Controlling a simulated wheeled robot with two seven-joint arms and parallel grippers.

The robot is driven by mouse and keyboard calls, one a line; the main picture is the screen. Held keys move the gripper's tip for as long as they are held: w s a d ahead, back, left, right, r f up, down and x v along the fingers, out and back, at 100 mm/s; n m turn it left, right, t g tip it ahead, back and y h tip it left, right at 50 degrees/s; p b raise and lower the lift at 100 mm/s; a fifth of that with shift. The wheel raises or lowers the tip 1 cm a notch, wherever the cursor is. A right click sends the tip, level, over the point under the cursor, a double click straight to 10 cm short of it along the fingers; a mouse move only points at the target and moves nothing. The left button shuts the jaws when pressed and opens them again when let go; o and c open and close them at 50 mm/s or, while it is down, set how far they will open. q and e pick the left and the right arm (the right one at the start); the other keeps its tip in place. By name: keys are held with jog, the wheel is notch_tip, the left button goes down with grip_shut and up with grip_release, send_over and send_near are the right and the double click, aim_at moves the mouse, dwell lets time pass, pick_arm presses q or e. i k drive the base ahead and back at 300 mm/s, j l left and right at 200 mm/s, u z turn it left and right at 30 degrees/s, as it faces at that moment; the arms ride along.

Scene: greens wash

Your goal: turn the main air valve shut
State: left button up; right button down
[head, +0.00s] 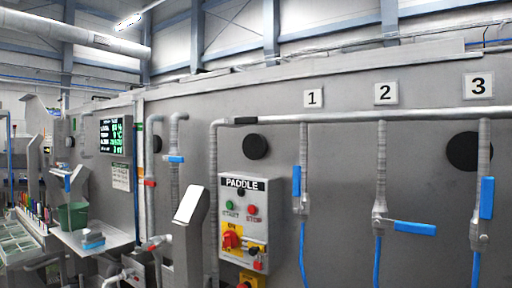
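No label in view names the main air valve, and I cannot tell which valve it is. A grey air pipe (345,116) runs along the wall with three numbered drops. Valve 1's blue handle (297,181) and valve 3's blue handle (487,197) stand upright along their pipes. Valve 2's blue handle (414,228) lies crosswise, pointing right. Further left, another blue handle (175,159) lies across a vertical pipe, and a small red fitting (150,183) sits on a pipe. A red-marked fitting (154,244) shows lower down. Neither of my grippers is in view.
A PADDLE control box (243,221) with start and stop buttons and a red rotary switch is mid-wall. A white slanted panel (190,204) stands left of it. A lit display (115,137), a shelf (98,240) and a green bin (73,216) are at left.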

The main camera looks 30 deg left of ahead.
aim_at(247, 120)
jog(key=u, duration=1.1)
